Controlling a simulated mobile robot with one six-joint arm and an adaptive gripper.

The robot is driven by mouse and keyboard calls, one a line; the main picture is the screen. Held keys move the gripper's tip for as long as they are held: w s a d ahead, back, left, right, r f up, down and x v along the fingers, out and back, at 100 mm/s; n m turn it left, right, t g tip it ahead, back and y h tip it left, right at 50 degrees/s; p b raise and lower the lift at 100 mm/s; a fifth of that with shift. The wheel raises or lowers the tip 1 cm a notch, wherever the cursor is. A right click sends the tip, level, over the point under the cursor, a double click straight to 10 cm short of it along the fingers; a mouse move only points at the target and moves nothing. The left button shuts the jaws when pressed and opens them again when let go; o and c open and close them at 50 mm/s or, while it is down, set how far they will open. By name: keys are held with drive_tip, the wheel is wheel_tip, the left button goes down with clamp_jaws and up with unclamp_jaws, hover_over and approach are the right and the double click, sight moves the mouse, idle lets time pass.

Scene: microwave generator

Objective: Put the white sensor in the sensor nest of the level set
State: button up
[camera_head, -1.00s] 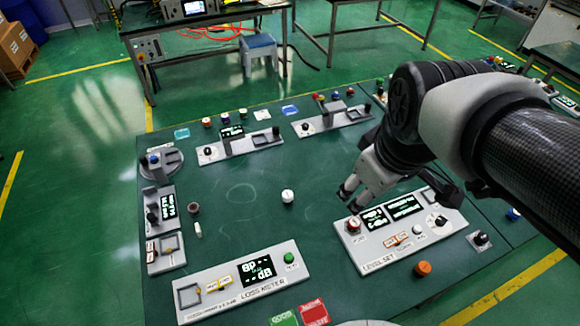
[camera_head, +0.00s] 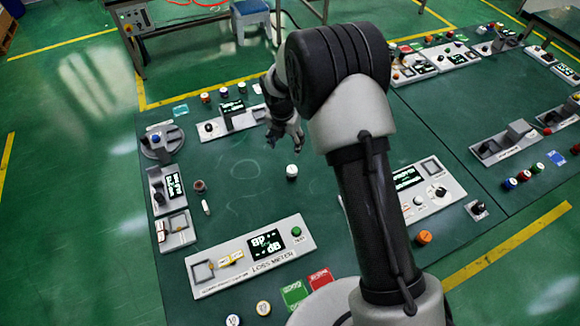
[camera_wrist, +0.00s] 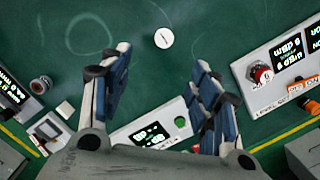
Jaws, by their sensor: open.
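A white round piece (camera_head: 292,171) with a dark line on top stands on the green table; it also shows in the wrist view (camera_wrist: 164,38), ahead of the fingertips. A smaller white piece (camera_head: 206,207) lies farther left, seen as a pale block in the wrist view (camera_wrist: 65,109). I cannot tell for sure which is the sensor. The level set (camera_head: 440,190) is at right, partly hidden by my arm; a square frame, perhaps its nest (camera_head: 431,168), shows at its far right. My gripper (camera_head: 286,138) is open and empty above the table, behind the round piece; it also shows in the wrist view (camera_wrist: 160,78).
The loss meter (camera_head: 250,256) stands at the near left. Several small panels line the left and far edges. An orange knob (camera_head: 424,237) and a small switch block (camera_head: 477,209) are near the level set. The table around the round piece is clear.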

drive_tip(key=b, duration=0.2)
hover_over(292, 169)
drive_tip(key=a, duration=0.1)
drive_tip(key=f, duration=1.2)
drive_tip(key=shift+s, duration=0.25)
drive_tip(key=f, duration=0.4)
drive_tip(key=shift+d+f, duration=0.2)
drive_tip(key=shift+d, duration=0.2)
drive_tip(key=shift+w+f, duration=0.15)
drive_tip(key=shift+f, duration=0.25)
drive_tip(key=shift+c, duration=0.5)
drive_tip(key=c, duration=1.2)
wheel_tip(292, 169, up, 20)
drive_tip(key=p, duration=0.2)
